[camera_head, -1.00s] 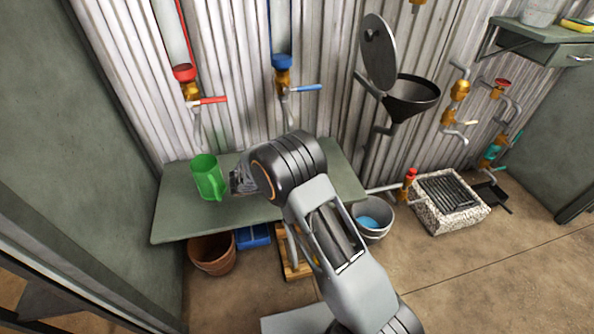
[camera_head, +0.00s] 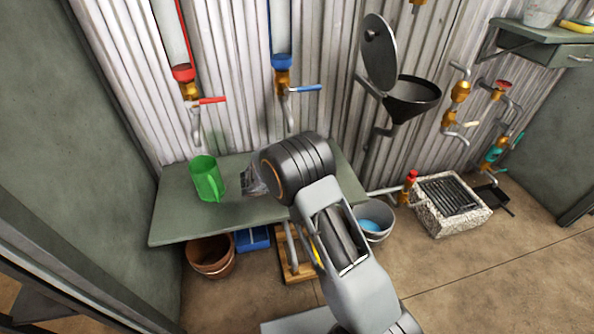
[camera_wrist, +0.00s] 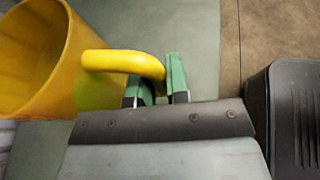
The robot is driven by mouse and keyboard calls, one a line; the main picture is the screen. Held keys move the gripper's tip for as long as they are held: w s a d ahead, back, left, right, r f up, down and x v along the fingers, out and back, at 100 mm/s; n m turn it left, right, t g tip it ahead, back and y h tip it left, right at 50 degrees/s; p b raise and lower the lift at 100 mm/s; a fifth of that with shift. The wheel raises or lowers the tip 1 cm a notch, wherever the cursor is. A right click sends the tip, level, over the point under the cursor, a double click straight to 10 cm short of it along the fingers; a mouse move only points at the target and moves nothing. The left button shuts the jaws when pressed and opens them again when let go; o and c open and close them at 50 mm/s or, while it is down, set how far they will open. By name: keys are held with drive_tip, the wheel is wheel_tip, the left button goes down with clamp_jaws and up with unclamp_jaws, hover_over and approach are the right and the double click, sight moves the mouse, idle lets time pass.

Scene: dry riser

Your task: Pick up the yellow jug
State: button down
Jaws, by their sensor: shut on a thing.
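The yellow jug (camera_wrist: 70,75) fills the upper left of the wrist view, with its wide mouth to the left. Its handle reaches right, and my gripper (camera_wrist: 158,84) with green fingertips is shut on the handle's end. In the head view my gripper (camera_head: 252,181) is over the green table, right of a green jug (camera_head: 206,178). My arm hides the yellow jug there. I cannot tell whether the jug touches the table.
The green table (camera_head: 190,225) stands against a corrugated wall. Red-handled (camera_head: 208,101) and blue-handled (camera_head: 305,89) taps hang above it. A clay pot (camera_head: 211,258), a blue tray (camera_head: 252,238) and a bucket (camera_head: 378,232) stand below.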

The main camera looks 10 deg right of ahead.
drive_tip(key=shift+r, duration=0.1)
idle(0.3)
drive_tip(key=shift+r+p, duration=0.35)
drive_tip(key=shift+r, duration=0.2)
wheel_tip(320, 180, up, 2)
drive_tip(key=shift+r+p, duration=0.2)
drive_tip(key=shift+p, duration=0.4)
drive_tip(key=s+p, duration=0.3)
drive_tip(key=s, duration=1.5)
drive_tip(key=shift+p, duration=0.3)
drive_tip(key=shift+r, duration=0.1)
